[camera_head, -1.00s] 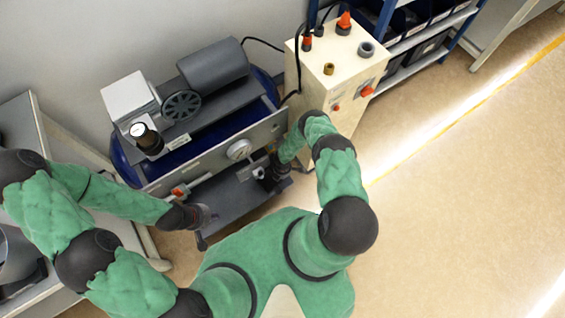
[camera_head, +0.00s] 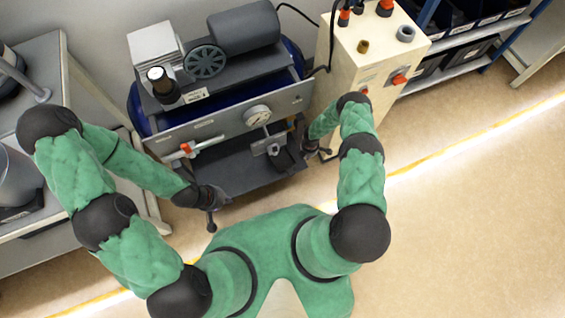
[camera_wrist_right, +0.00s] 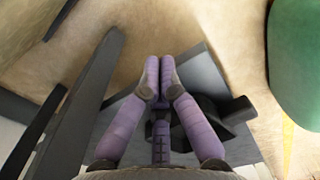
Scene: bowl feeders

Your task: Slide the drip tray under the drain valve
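A dark flat plate (camera_head: 236,172) sits low at the front of the compressor; I cannot tell whether it is the drip tray. A valve with a red handle (camera_head: 187,148) sits above its left part; whether this is the drain valve is unclear. A small grey fitting (camera_head: 268,146) and a black piece (camera_head: 289,160) are at the plate's right end. My left gripper (camera_head: 211,212) is by the front left corner, its opening unclear. My right gripper (camera_head: 321,154) is just beyond the right end. In the right wrist view its purple fingers (camera_wrist_right: 160,66) meet at the tips, above dark grey parts.
The compressor has a blue tank (camera_head: 140,112), a front panel with a gauge (camera_head: 257,116) and a motor (camera_head: 243,27). A cream cabinet (camera_head: 347,75) stands close on its right. A grey bench (camera_head: 35,235) is on the left. Open floor (camera_head: 470,220) lies to the right.

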